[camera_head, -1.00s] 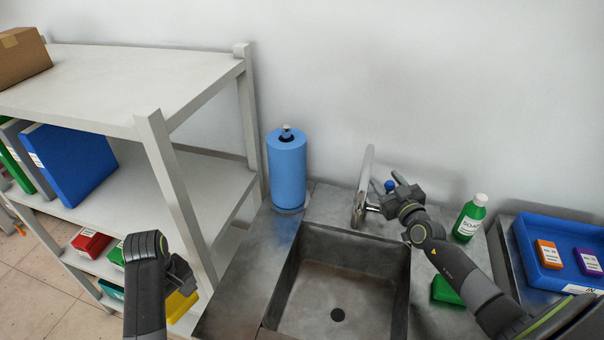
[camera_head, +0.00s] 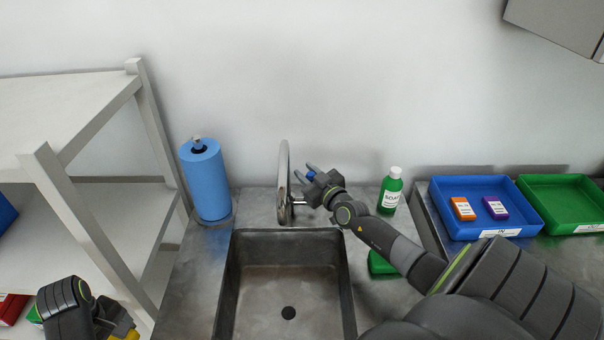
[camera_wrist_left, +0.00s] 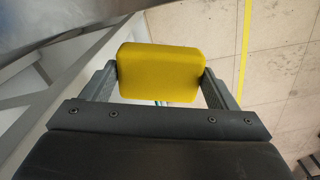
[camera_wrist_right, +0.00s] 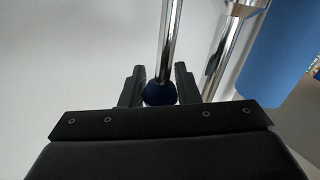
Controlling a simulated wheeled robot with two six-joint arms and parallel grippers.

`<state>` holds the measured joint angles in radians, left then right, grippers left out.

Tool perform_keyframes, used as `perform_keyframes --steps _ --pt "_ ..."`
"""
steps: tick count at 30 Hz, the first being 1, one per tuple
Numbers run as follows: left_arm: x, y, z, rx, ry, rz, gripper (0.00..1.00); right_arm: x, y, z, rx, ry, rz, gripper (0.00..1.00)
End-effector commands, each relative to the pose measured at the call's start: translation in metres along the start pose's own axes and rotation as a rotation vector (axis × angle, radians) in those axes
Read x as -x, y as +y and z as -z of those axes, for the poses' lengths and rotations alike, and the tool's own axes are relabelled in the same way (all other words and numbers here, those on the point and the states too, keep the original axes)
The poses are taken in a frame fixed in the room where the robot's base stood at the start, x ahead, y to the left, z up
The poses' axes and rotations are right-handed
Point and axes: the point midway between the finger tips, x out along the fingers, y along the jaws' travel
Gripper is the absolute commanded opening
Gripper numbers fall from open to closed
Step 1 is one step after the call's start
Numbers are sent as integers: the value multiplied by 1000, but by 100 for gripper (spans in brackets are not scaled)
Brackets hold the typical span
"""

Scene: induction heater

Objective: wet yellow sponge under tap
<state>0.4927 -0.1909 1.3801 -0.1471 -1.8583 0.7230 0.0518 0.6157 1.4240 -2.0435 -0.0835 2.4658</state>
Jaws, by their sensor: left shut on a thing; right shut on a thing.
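The yellow sponge (camera_wrist_left: 160,72) is held between the fingers of my left gripper (camera_wrist_left: 160,85) in the left wrist view. In the head view that gripper (camera_head: 112,328) is at the lower left, beside the shelf and left of the sink, with a bit of yellow showing. The tap (camera_head: 284,180) stands behind the sink basin (camera_head: 262,290). My right gripper (camera_head: 312,182) is beside the tap, shut on its blue-knobbed lever; the dark blue knob (camera_wrist_right: 160,92) sits between the fingers in the right wrist view. No water shows in the basin.
A blue paper roll (camera_head: 206,180) stands left of the tap. A green soap bottle (camera_head: 391,192) and a green sponge (camera_head: 380,264) are right of the sink. A blue tray (camera_head: 520,218) and a green tray (camera_head: 570,190) lie farther right. A shelf (camera_head: 95,235) stands at left.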

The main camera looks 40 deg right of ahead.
Motion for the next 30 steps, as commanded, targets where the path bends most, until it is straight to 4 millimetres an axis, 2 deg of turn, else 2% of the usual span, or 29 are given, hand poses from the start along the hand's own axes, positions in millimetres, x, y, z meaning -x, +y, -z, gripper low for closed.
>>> perform_keyframes --steps 4,18,24,30 --pt "-21 0 0 0 0 0 63 1 -2 -5 22 35 -4 0" --pt "-80 0 0 0 0 0 63 11 -8 -3 110 165 -29 0" --pt "-92 0 0 0 0 0 63 14 -10 1 130 193 -37 0" --pt "-91 0 0 0 0 0 63 15 -10 3 133 196 -38 0"
